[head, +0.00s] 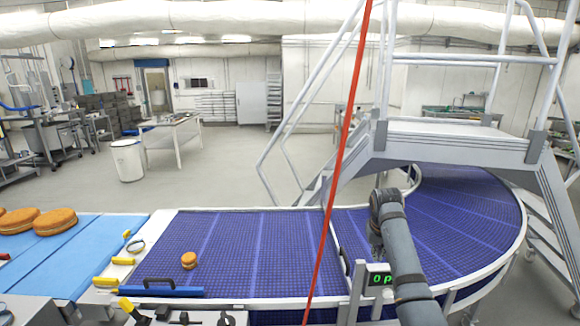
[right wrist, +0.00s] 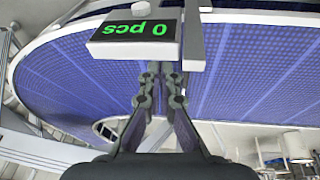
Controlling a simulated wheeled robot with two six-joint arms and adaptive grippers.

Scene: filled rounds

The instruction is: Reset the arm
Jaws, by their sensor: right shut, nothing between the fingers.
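My right arm (head: 400,245) reaches up from the lower right in the head view and bends at the top. Its right gripper (head: 376,240) points down beside the display, largely hidden behind the arm. In the right wrist view the right gripper (right wrist: 160,75) shows its two fingers together, with nothing held. It is above or near the blue conveyor (right wrist: 245,75); the exact height is unclear. My left arm and gripper are not in view.
A counter display (head: 380,278) reading "0 pcs" (right wrist: 135,38) stands close to the right gripper. A filled round (head: 189,260) lies on the purple-blue belt (head: 270,240). Larger rounds (head: 55,222) sit at left. A red line (head: 340,155) crosses the view. Metal steps (head: 450,140) bridge the belt.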

